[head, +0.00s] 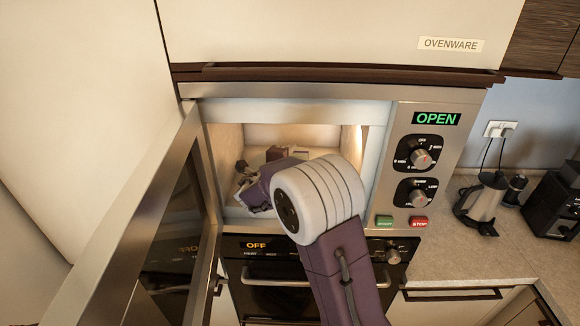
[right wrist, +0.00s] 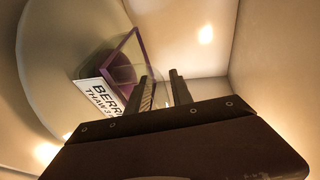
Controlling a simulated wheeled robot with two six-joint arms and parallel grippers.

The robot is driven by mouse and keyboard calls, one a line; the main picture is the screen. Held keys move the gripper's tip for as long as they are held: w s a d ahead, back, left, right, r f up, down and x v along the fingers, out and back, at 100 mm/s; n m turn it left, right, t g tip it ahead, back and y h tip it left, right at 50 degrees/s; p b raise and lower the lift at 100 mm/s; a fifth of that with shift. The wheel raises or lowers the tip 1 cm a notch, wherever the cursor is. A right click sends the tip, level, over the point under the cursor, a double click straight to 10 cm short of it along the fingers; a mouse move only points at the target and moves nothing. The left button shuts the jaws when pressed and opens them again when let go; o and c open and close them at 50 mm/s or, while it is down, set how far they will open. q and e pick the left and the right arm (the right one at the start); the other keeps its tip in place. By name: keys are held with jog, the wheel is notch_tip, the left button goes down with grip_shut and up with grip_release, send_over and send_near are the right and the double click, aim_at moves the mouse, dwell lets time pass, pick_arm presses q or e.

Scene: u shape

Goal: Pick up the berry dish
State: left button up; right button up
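The berry dish (right wrist: 124,66) is a clear container with a purple rim and a white label reading "BERR…" and "THAW 3…". It sits on the pale round turntable (right wrist: 45,55), left of centre in the right wrist view. My right gripper (right wrist: 164,84) is inside the oven cavity, with its two fingers apart. The left finger overlaps the dish's right edge in the picture; the other finger is to the right of it. I cannot tell whether they touch. In the head view my right arm hides much of the cavity. My left gripper is out of view.
The microwave (head: 385,150) stands open and lit, its display (head: 436,119) reading OPEN. Its glass door (head: 165,250) hangs open at the left. The cavity wall (right wrist: 275,60) is close on the right.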

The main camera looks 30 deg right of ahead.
jog(key=shift+a+r, duration=0.1)
jog(key=shift+a, duration=0.05)
grip_shut()
dwell(1.1)
